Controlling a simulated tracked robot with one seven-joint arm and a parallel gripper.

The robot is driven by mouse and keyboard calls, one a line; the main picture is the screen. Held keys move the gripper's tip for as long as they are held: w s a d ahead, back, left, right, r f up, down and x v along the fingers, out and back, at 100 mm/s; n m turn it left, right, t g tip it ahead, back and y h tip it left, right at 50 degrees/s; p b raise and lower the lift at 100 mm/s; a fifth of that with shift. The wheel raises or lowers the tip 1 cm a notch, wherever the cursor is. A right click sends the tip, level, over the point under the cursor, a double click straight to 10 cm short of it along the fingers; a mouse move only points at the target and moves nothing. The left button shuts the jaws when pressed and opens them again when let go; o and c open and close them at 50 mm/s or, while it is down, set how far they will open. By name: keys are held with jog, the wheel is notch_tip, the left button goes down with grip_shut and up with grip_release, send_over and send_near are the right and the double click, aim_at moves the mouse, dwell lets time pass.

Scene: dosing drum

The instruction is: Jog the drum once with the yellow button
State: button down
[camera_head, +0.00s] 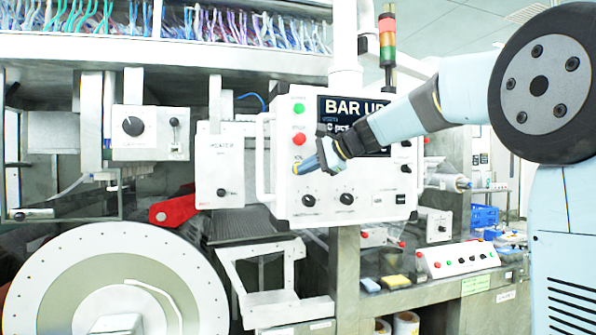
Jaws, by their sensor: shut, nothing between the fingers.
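The white control panel (380,208) hangs at the middle, with a column of buttons on its left side. The green button (298,108) is at the top and the red button (299,139) is below it. The yellow button (295,169) is lowest, under a small label and partly covered by my fingertips. My gripper (307,165) is shut and empty, reaching in from the right, its tips at the yellow button. I cannot tell whether they touch it. The large round white drum (60,273) stands at the lower left.
My arm hides part of the panel's dark screen (334,108). Black knobs (346,199) sit below the gripper, and a handle (262,160) stands out at the panel's left edge. A smaller button box (458,261) rests on the bench at the right.

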jog(key=shift+w, duration=0.1)
jog(key=shift+w+a, duration=0.1)
jog(key=shift+w, duration=0.2)
jog(key=shift+w+a, duration=0.1)
jog(key=shift+w, duration=0.3)
dwell(0.9)
jog(key=shift+s+d, duration=0.2)
jog(key=shift+s, duration=0.6)
jog(key=s, duration=0.2)
jog(key=s+d, duration=0.1)
jog(key=s, duration=0.1)
jog(key=shift+s+d, duration=0.2)
jog(key=shift+s, duration=0.2)
dwell(0.8)
